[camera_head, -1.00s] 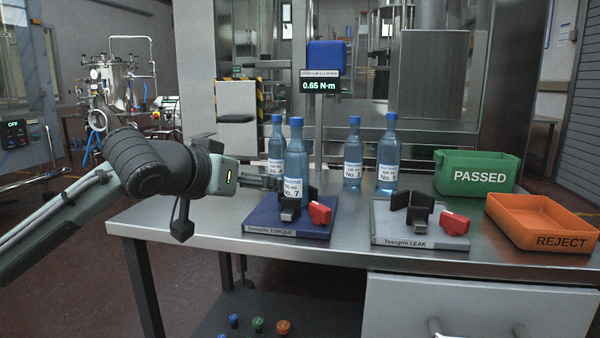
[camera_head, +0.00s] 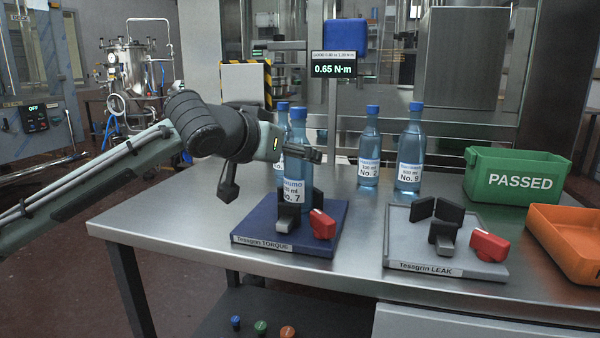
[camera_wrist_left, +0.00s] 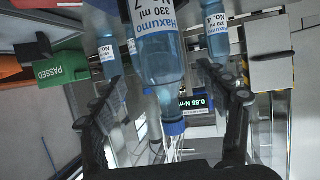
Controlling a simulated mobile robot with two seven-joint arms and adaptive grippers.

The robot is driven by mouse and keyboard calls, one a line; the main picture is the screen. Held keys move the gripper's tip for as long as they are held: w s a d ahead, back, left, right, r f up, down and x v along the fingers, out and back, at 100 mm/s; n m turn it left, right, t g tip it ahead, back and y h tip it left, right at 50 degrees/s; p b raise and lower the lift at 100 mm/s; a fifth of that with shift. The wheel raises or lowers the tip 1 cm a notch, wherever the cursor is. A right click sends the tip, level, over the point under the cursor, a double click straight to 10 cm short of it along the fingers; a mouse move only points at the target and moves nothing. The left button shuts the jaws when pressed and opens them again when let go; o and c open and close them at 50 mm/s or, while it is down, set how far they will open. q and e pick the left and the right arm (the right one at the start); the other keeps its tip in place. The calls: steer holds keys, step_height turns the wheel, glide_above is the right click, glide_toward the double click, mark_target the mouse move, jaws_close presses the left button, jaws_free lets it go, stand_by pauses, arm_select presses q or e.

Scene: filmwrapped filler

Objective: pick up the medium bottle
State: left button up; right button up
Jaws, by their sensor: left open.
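A blue bottle labelled No. 7, 330 ml (camera_head: 296,180), stands upright in the Tessgrin TORQUE fixture (camera_head: 262,236). My left gripper (camera_head: 305,153) reaches in from the left at the height of its upper part, one finger crossing in front of it. In the left wrist view the fingers (camera_wrist_left: 160,88) are spread wide, with bottle No. 7 (camera_wrist_left: 158,60) appearing between them, upside down in the picture. I cannot see finger contact. Another bottle (camera_head: 282,135) stands behind it, partly hidden. Bottles No. 2 (camera_head: 369,150) and No. 9 (camera_head: 410,155) stand further right. My right gripper is not in view.
The Tessgrin LEAK fixture (camera_head: 412,258) holds no bottle. A green PASSED bin (camera_head: 516,180) and an orange REJECT bin (camera_head: 566,240) stand at the right. A display on a post (camera_head: 333,67) reads 0.65 N·m. The steel table (camera_head: 172,215) is clear at its left front.

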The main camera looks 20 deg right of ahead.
arm_select(q)
steer(key=x, duration=0.4)
steer(key=shift+w+f, duration=0.3)
steer(key=shift+w, duration=0.05)
steer(key=c, duration=1.6)
steer(key=shift+r, duration=0.15)
jaws_close()
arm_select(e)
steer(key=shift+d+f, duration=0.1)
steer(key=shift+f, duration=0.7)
